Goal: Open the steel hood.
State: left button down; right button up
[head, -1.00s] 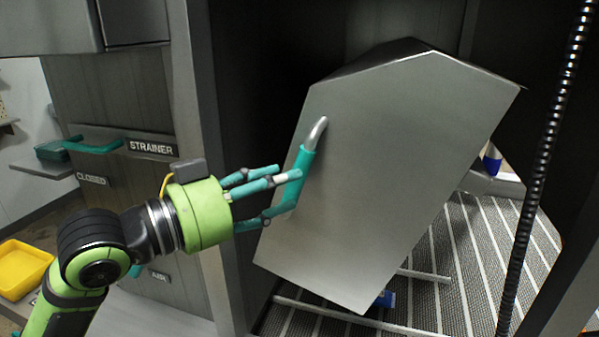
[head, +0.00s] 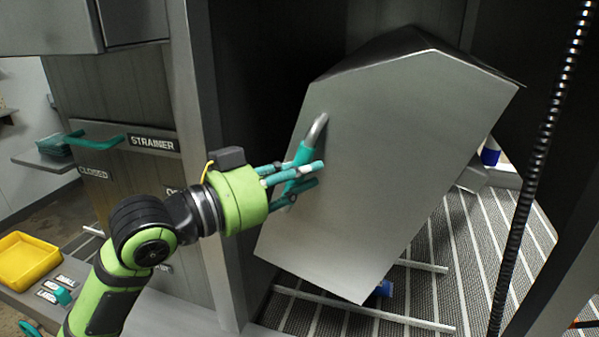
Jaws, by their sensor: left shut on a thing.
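The steel hood (head: 385,175) is a large grey box with a peaked top, standing tilted over a ribbed dark mat inside the dark frame. Its handle (head: 316,130) is a bent steel bar with a teal grip on the hood's left side. My left gripper (head: 300,180) is at this handle, its teal fingers shut around the teal grip. The fingers hide the lower part of the handle. My right gripper is not in view.
A dark upright post (head: 205,130) stands just left of the hood. A black ribbed hose (head: 535,170) hangs at the right. A panel with a STRAINER label (head: 153,143) and a yellow tray (head: 25,260) are at the left. Blue objects show behind and under the hood.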

pick_arm(q)
jog(key=shift+m+g+y, duration=0.3)
jog(key=shift+m+g, duration=0.1)
jog(key=shift+m, duration=0.3)
jog(key=d+f, duration=0.1)
jog(key=s+d+f+p, duration=0.1)
jog(key=d, duration=0.1)
jog(key=shift+d+f+p, duration=0.1)
jog(key=shift+d+p, duration=0.1)
jog(key=shift+p, duration=0.1)
